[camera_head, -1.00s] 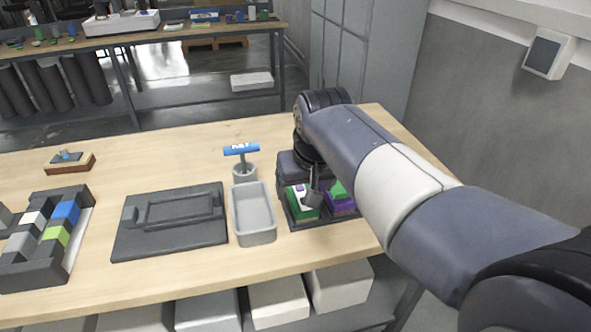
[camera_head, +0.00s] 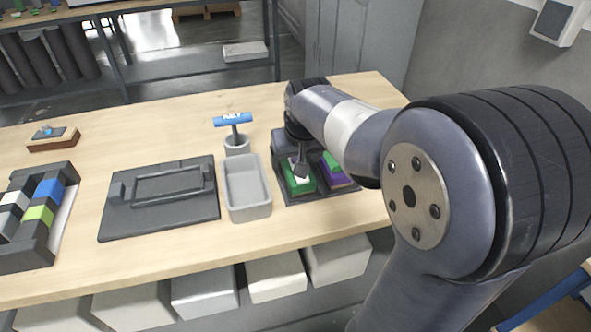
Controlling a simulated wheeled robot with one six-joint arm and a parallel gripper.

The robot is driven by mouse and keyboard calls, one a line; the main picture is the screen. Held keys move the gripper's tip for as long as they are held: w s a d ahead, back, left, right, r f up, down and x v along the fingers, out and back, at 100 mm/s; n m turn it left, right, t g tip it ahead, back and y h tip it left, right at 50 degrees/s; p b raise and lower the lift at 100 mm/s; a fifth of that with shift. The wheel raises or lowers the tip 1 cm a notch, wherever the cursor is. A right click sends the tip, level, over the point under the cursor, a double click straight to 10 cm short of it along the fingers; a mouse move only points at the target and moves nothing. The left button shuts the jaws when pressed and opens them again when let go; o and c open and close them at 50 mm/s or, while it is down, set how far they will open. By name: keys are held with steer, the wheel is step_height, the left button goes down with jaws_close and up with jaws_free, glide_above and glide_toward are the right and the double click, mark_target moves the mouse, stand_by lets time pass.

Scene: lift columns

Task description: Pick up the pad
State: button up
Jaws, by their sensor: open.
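A dark tray (camera_head: 325,193) at the right of the table holds a green pad-like block (camera_head: 304,188) with a white top patch. A purple-and-green block (camera_head: 331,168) lies to its right. I cannot tell for sure which is the pad. My gripper (camera_head: 300,171) points down over the green block and partly covers it. It is small and dark here, and no object shows held in it. I cannot tell whether its fingertips touch the block.
A grey bin (camera_head: 247,189) stands left of the tray, with a blue-handled tool in a grey cup (camera_head: 237,145) behind it. Further left are a dark plate with a raised frame (camera_head: 160,199), a rack of coloured blocks (camera_head: 35,214) and a brown block (camera_head: 54,140). Bare tabletop lies between them.

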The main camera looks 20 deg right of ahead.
steer(key=shift+w+f, duration=0.15)
steer(key=shift+f, duration=0.35)
steer(key=c, duration=1.3)
